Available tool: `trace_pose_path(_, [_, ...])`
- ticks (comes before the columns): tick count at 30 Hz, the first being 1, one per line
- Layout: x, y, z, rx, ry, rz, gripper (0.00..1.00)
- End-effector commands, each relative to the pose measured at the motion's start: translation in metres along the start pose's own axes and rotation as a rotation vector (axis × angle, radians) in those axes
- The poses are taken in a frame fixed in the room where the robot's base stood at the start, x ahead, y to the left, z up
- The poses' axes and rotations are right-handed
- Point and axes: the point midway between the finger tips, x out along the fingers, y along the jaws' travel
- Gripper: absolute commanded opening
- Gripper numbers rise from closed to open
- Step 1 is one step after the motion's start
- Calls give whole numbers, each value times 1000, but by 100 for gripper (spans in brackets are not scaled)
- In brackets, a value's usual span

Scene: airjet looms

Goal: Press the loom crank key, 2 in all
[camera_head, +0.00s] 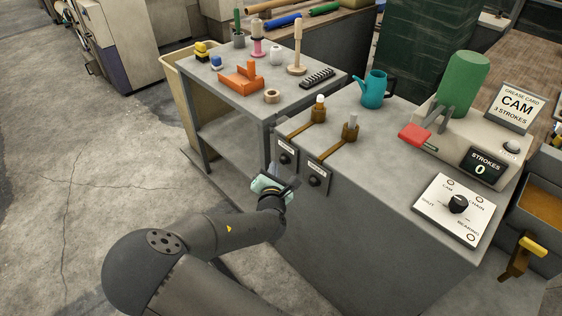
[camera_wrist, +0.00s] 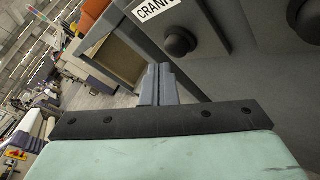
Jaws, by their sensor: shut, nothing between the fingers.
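The crank key is a round black button (camera_wrist: 180,41) on a grey plate in the wrist view, under a white label (camera_wrist: 152,8) of which "CRAN" can be read. In the head view two such keys sit on the upper side of the grey cabinet, a left one (camera_head: 285,158) and a right one (camera_head: 315,180); their labels are too small to read. My gripper (camera_head: 293,184) is just in front of them. In the wrist view my gripper (camera_wrist: 160,78) is shut and empty, its tips below and left of the crank key, apparently apart from it.
A second black button (camera_wrist: 311,20) is at the right edge of the wrist view. On the cabinet top are a teal can (camera_head: 373,88), a stroke counter (camera_head: 482,168), a selector dial (camera_head: 458,204) and a green-topped pump (camera_head: 463,82). A side table (camera_head: 240,105) with tools stands left.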

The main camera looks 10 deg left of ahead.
Motion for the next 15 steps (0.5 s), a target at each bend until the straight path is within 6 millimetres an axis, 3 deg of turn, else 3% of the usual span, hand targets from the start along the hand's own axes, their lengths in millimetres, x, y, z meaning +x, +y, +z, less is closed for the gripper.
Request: trace_pose_path(15, [-12, 10, -9, -1, 2, 3, 0])
